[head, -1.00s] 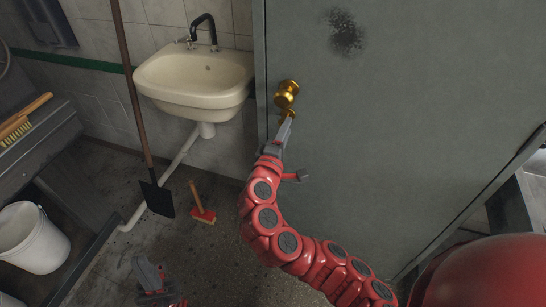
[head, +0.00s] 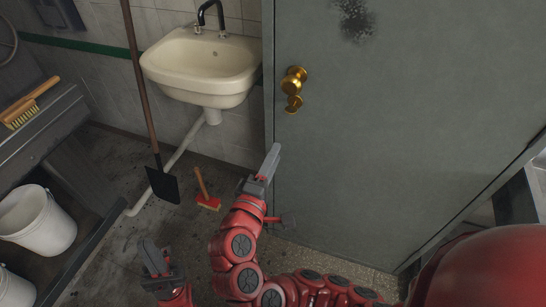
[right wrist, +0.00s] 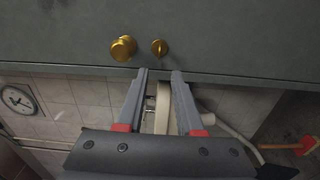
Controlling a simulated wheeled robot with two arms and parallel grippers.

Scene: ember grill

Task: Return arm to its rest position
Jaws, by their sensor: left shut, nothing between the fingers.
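My right gripper (head: 270,163) is in front of the lower left part of the grey door (head: 390,150), below the brass knob (head: 293,80) and the small brass lock turn (head: 294,104). It touches neither. In the right wrist view its two fingers (right wrist: 159,78) stand apart with nothing between them; the knob (right wrist: 123,48) and lock turn (right wrist: 159,48) lie beyond the tips. My left gripper (head: 155,258) is low at the picture's bottom left, shut and empty, above the floor. The right arm's red links curve in from the bottom right.
A cream sink (head: 205,68) hangs on the tiled wall left of the door. At the left are a bench with a hand brush (head: 28,104) and a white bucket (head: 38,222).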

